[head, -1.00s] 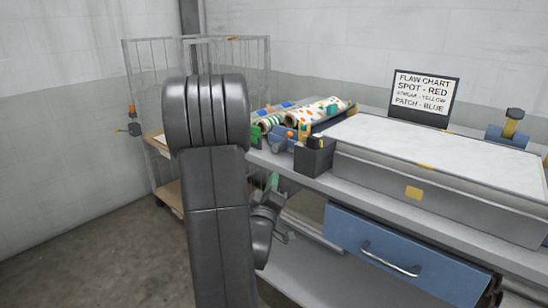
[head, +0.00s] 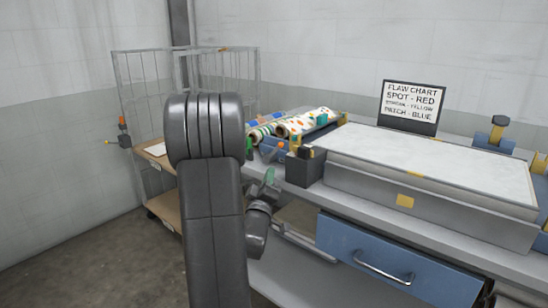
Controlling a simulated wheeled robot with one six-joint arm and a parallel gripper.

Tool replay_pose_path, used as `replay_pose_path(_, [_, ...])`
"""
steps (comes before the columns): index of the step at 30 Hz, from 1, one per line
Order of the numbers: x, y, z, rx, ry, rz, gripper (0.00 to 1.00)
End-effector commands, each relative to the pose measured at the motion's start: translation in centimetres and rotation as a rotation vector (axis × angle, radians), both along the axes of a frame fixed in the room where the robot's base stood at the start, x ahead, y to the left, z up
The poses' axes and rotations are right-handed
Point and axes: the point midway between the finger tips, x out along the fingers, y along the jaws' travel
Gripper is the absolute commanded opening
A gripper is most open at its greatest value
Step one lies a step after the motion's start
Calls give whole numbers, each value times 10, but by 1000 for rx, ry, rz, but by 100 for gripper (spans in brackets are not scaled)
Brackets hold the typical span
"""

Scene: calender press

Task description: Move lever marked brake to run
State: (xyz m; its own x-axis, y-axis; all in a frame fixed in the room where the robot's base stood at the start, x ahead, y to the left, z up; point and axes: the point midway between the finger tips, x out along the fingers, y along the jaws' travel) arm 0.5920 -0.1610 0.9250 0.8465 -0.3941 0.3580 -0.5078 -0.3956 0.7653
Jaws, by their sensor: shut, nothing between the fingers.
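A small wall-mounted lever unit (head: 123,135) is at the far left, with a dark body, an orange top and a thin yellow-tipped handle pointing left. Any marking on it is too small to read, so I cannot tell whether it is the brake lever. My gripper (head: 272,194) is low in the middle, partly behind my own arm, in front of the bench. It is shut and empty, well to the right of the lever unit and apart from it. Parts of the bench's left end are hidden by my arm.
A wire cage trolley (head: 155,100) with wooden shelves stands at the left wall. The bench holds patterned rolls (head: 305,122), a dark box (head: 304,166), a white-topped table (head: 420,168) and a flaw chart (head: 412,106). A blue drawer (head: 395,262) sits below. Floor at lower left is clear.

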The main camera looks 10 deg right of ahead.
Motion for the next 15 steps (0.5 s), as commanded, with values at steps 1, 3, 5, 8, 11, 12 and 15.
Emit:
replay_pose_path(1, [9,-6,5,0,-2,-2,0])
replay_pose_path(3, [22,-11,10,-1,-1,-1,0])
replay_pose_path(5, [32,-16,15,-1,-1,-1,0])
replay_pose_path(8, [46,-22,20,-1,-1,-2,0])
replay_pose_path(11, [56,-27,24,0,1,-1,0])
replay_pose_path(12, [59,-28,25,-1,0,0,0])
replay_pose_path(15, [64,-30,27,-1,2,1,0])
